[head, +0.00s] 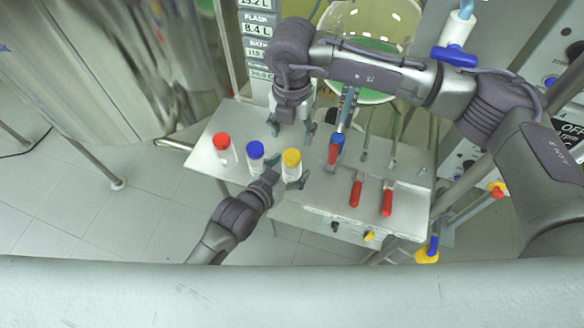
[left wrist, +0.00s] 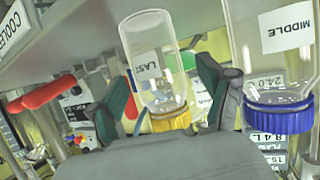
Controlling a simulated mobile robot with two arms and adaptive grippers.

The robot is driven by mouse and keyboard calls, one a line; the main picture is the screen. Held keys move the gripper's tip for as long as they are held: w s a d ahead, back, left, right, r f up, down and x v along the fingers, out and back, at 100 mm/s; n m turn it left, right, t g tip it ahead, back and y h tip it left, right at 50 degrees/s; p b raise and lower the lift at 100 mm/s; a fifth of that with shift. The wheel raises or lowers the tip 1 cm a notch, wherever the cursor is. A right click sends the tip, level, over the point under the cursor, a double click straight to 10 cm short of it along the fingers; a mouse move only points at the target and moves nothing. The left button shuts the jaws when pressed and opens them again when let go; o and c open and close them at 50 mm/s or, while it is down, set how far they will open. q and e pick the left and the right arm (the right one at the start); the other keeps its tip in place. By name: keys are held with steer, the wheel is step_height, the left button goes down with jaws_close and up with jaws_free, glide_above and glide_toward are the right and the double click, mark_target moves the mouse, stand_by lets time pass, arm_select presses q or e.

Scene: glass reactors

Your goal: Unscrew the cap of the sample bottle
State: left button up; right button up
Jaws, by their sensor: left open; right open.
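Three bottles stand in a row on the metal table: one with a red cap (head: 221,141), one with a blue cap (head: 256,149) and one with a yellow cap (head: 292,157). My left gripper (head: 288,180) is open, with its fingers on either side of the yellow-capped bottle. In the left wrist view, which is upside down, this clear bottle (left wrist: 155,62) reads "LAST" and sits between the open fingers (left wrist: 163,78); contact is unclear. The blue-capped bottle (left wrist: 276,70) reads "MIDDLE" beside it. My right gripper (head: 292,127) is open and empty, behind the blue and yellow caps.
Red-handled tools (head: 355,193) lie on the right half of the table (head: 320,190). A tool with a blue and red handle (head: 335,149) lies closer to the bottles. A display column (head: 257,40) and a round glass vessel (head: 375,50) stand behind.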

arm_select(q)
steer(key=shift+x, duration=0.85)
steer(key=shift+c, duration=0.3)
jaws_close()
